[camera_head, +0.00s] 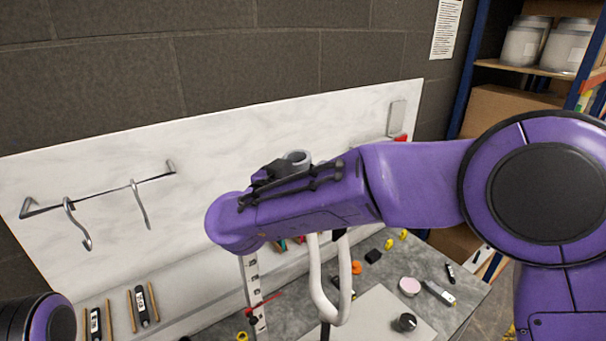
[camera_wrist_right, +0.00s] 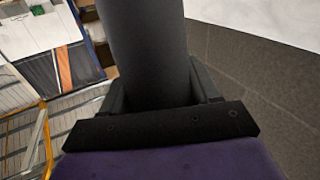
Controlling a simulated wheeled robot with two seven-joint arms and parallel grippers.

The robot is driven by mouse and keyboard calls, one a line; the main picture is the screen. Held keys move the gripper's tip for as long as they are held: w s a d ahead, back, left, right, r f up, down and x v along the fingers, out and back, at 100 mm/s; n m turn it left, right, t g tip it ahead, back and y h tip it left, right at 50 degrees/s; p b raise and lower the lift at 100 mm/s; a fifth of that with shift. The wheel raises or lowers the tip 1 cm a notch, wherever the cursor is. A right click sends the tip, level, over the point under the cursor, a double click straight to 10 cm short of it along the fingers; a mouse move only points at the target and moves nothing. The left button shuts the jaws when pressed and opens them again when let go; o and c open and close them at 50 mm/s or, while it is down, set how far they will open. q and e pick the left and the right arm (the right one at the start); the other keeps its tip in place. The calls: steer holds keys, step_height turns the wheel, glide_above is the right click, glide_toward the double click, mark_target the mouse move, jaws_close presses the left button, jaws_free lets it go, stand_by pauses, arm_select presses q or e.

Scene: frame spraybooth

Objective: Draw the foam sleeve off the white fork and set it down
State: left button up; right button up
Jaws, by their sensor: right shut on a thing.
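My right gripper (camera_head: 291,176) is at the middle of the head view, its hand in front of the white backboard. It is shut on the foam sleeve, a dark grey round tube that fills the gap between the fingers in the right wrist view (camera_wrist_right: 152,45). A grey ring-shaped end of the sleeve (camera_head: 297,156) shows above the hand. The white fork (camera_head: 316,285) is a rounded U shape below my right arm. The arm hides its upper part, so I cannot tell whether the sleeve is around it. My left gripper is out of view.
A wire rail with hooks (camera_head: 76,222) is on the backboard (camera_head: 215,150) at left. The grey bench (camera_head: 385,262) holds a pale board (camera_head: 383,318), a black knob (camera_head: 405,322), a pink disc (camera_head: 409,286) and small coloured pieces. Shelving (camera_head: 545,72) stands at right.

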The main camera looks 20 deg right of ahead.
mark_target(303, 150)
steer(key=shift+s, duration=0.1)
steer(key=shift+r, duration=0.1)
steer(key=shift+w+r, duration=0.15)
steer(key=shift+r, duration=0.55)
steer(key=shift+w+r, duration=0.1)
steer(key=shift+r, duration=0.9)
steer(key=shift+r, duration=0.1)
steer(key=shift+s+r, duration=0.1)
steer(key=shift+r, duration=1.95)
steer(key=s+d, duration=0.2)
steer(key=s, duration=0.5)
steer(key=shift+s+d, duration=0.25)
steer(key=shift+d, duration=0.15)
